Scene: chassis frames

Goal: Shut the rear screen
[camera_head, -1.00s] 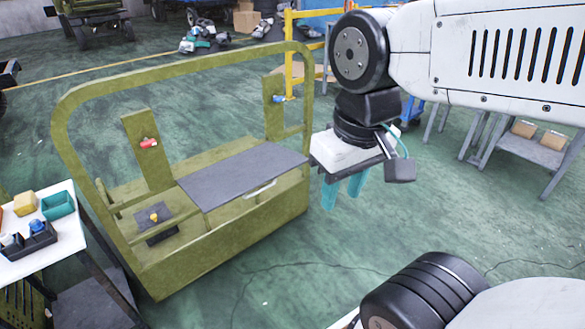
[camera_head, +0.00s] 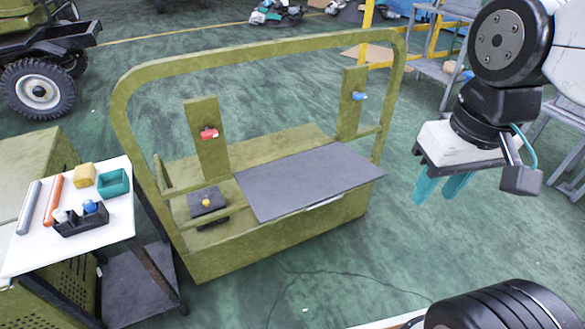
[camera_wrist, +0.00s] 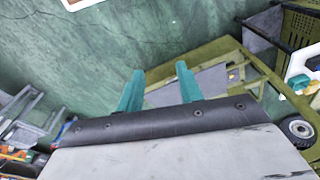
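A flat dark grey panel (camera_head: 300,178), which I take to be the rear screen, lies about level across the olive chassis frame (camera_head: 270,245). A pale handle (camera_head: 324,203) shows at its near edge. The panel also shows partly in the wrist view (camera_wrist: 205,83), beyond the fingers. A tall olive hoop (camera_head: 260,54) rises around the frame. My gripper (camera_head: 437,196) has teal fingers pointing down, spread apart and empty. It is to the right of the panel, apart from it. The fingers also show spread in the wrist view (camera_wrist: 160,75).
Two upright olive posts carry a red clamp (camera_head: 209,133) and a blue clamp (camera_head: 358,96). A dark box with a yellow knob (camera_head: 206,203) sits left of the panel. A white-topped cart (camera_head: 110,235) with small parts stands at left.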

